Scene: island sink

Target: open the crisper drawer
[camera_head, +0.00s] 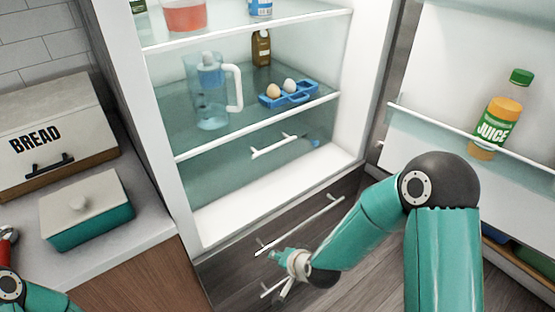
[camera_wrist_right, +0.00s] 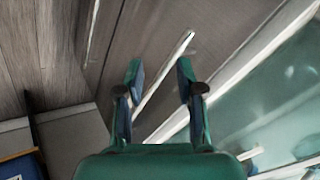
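The fridge is open. Its crisper drawer (camera_head: 235,166) is a clear, greenish box under the lowest glass shelf, with a white bar handle (camera_head: 273,147); it looks shut. In the right wrist view a greenish clear panel (camera_wrist_right: 275,110), apparently the crisper, shows at right. My right gripper (camera_head: 277,254) is lower, in front of the dark wood drawers under the fridge compartment. In the wrist view it (camera_wrist_right: 160,66) is open and empty, with a wood drawer's pale bar handle (camera_wrist_right: 168,68) seen between its fingers; contact cannot be told.
The open fridge door with a juice bottle (camera_head: 496,118) stands at right. A pitcher (camera_head: 209,105) and blue egg tray (camera_head: 290,94) sit above the crisper. A bread box (camera_head: 45,135) and teal dish (camera_head: 90,220) are on the left counter.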

